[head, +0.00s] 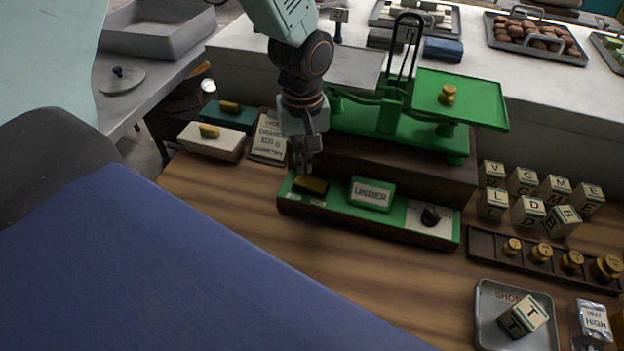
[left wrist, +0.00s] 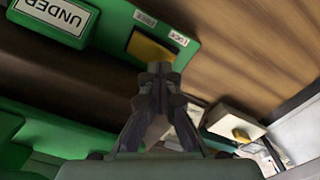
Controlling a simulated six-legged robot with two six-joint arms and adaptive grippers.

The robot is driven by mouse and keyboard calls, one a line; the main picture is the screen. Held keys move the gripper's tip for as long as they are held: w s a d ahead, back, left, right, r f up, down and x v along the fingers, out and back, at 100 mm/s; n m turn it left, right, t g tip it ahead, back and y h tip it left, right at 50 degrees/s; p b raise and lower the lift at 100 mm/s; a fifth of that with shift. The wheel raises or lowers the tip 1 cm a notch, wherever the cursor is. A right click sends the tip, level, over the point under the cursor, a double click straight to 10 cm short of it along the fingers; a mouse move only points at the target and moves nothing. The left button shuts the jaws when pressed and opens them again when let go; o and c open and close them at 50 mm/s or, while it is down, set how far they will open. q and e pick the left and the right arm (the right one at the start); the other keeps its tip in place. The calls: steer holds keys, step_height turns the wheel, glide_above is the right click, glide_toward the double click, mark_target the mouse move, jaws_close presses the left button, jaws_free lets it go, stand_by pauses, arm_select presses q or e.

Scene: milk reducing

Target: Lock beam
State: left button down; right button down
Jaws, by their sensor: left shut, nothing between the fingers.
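A green balance scale (head: 386,112) stands on a dark wooden base at the back. Its green right pan (head: 480,98) bears a brass weight (head: 447,95). Its grey left pan (head: 353,66) looks empty. The front green panel (head: 331,201) carries a yellow slider (head: 311,184), an "UNDER" sign (head: 371,194) and a black knob (head: 431,215). In the left wrist view the yellow slider (left wrist: 150,48) sits beside a small label (left wrist: 178,38) that seems to read "LOCK". My left gripper (head: 303,164) is shut and empty, just above the slider; contact cannot be told. My right gripper is out of view.
A cream box (head: 212,145) and a teal box (head: 229,115), each with a yellow piece, and a card (head: 268,138) lie left of the scale. Letter blocks (head: 528,210), a weight rack (head: 500,259) and a grey tray (head: 489,310) stand right.

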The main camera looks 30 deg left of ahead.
mark_target(305, 179)
arm_select(q)
steer(key=shift+w+f, duration=0.15)
steer(key=shift+f, duration=0.15)
steer(key=shift+f, duration=0.2)
steer(key=shift+f+b, duration=0.25)
steer(key=shift+b, duration=0.05)
steer(key=shift+f, duration=0.15)
stand_by(0.4)
steer(key=shift+f, duration=0.25)
steer(key=shift+f+b, duration=0.5)
steer(key=shift+b, duration=0.05)
stand_by(0.4)
step_height(305, 179, up, 7)
steer(key=p, duration=0.7)
steer(key=shift+r, duration=0.1)
